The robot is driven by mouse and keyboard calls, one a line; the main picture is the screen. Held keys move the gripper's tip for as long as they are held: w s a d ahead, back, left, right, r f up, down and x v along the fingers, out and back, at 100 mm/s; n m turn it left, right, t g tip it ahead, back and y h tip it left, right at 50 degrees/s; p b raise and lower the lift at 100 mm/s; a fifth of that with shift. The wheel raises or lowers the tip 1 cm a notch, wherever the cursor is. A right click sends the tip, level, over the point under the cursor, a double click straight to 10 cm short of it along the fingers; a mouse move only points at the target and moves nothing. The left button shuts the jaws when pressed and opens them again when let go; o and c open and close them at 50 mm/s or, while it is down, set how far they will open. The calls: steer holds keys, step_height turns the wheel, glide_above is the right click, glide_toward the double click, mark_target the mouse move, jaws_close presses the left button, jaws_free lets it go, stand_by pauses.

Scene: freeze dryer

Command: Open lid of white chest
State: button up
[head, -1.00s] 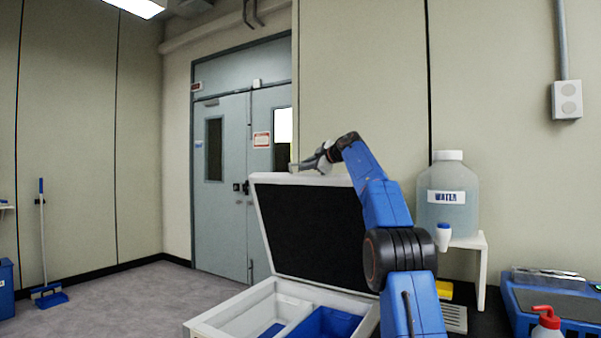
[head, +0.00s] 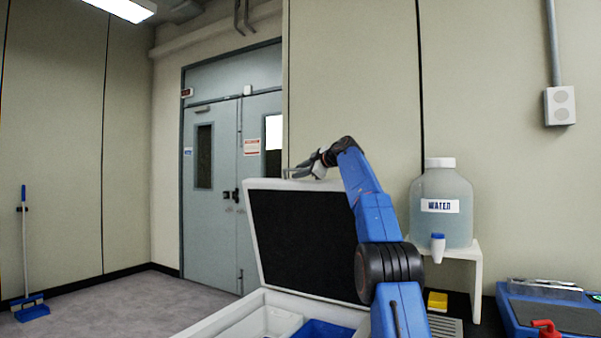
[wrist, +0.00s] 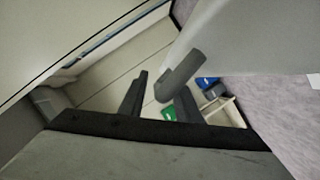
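The white chest (head: 215,322) stands at the bottom middle of the head view. Its lid (head: 305,235) is raised steeply, with the black inner face toward me. My gripper (head: 297,172) is at the lid's top edge, on its far side. In the wrist view my gripper's two dark fingers (wrist: 160,95) are spread apart. A grey bar, seemingly the lid's handle (wrist: 180,75), shows near the right finger, against the pale lid surface (wrist: 235,45). I cannot tell whether the finger touches it. My blue arm hides the lid's right side.
Inside the chest are a white bin (head: 265,323) and a blue bin (head: 322,329). A water jug (head: 441,205) stands on a white stand (head: 475,268) at right. A yellow item (head: 437,301) and a blue device (head: 550,310) lie nearby. Open floor (head: 125,305) lies left.

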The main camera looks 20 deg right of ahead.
steer(key=shift+s, duration=0.15)
steer(key=v, duration=1.7)
